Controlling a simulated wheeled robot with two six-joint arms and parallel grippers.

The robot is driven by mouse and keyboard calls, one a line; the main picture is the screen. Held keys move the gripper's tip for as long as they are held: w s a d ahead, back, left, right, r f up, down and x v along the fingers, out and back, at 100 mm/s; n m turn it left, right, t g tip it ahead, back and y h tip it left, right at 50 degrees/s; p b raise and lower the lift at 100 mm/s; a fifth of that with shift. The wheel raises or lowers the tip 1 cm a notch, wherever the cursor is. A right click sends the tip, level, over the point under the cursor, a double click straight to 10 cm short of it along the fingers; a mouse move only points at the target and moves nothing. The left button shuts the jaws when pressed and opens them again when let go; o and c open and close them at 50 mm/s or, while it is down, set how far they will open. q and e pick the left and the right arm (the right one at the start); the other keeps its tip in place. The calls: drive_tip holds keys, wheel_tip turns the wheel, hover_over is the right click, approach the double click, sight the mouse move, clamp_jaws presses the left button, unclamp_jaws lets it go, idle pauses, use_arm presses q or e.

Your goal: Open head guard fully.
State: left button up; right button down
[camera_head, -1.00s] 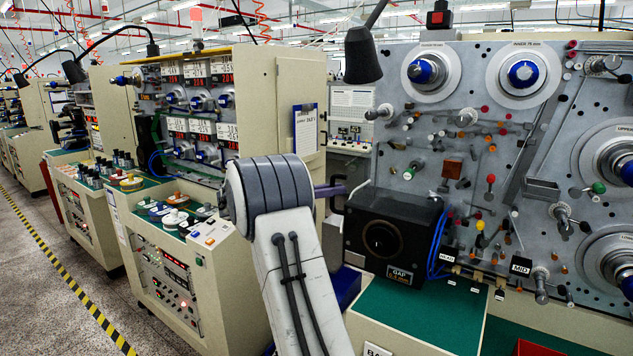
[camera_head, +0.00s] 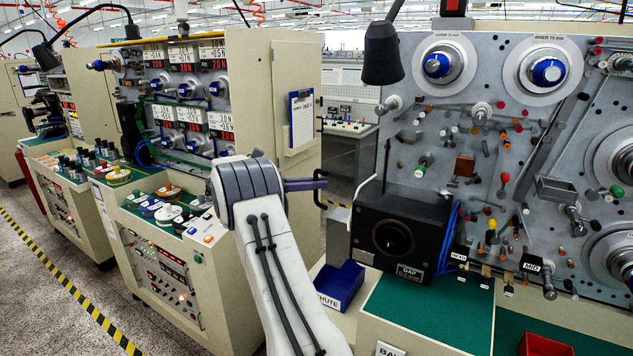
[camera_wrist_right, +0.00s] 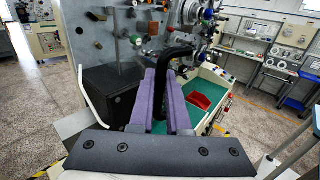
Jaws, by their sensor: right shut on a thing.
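My right gripper (camera_head: 308,185) shows purple fingers at the end of my white and grey arm. It is shut on a black bar handle (camera_head: 320,200) left of the winding machine's black box. In the right wrist view the purple fingers (camera_wrist_right: 161,100) stand on both sides of the handle (camera_wrist_right: 181,53), which bends upward out of them. The black box (camera_head: 391,235) has a round dark opening and a GAP label. A thin white bar (camera_head: 363,186) stands at the box's left. Where the handle joins the guard I cannot tell. My left gripper is out of view.
A blue chute bin (camera_head: 339,286) lies low between my arm and the machine. The grey spindle panel (camera_head: 430,105) carries many pegs and knobs. A black lamp (camera_head: 383,55) hangs above.

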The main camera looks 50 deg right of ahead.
drive_tip(key=shift+w+r, duration=0.1)
drive_tip(key=shift+w, duration=0.15)
drive_tip(key=c, duration=1.2)
unclamp_jaws()
drive_tip(key=shift+w, duration=0.1)
drive_tip(key=shift+o, duration=0.2)
drive_tip(key=shift+d, duration=0.1)
drive_tip(key=p+v, duration=0.2)
drive_tip(key=v, duration=0.8)
drive_tip(key=shift+a+p, duration=0.25)
drive_tip(key=shift+p, duration=0.05)
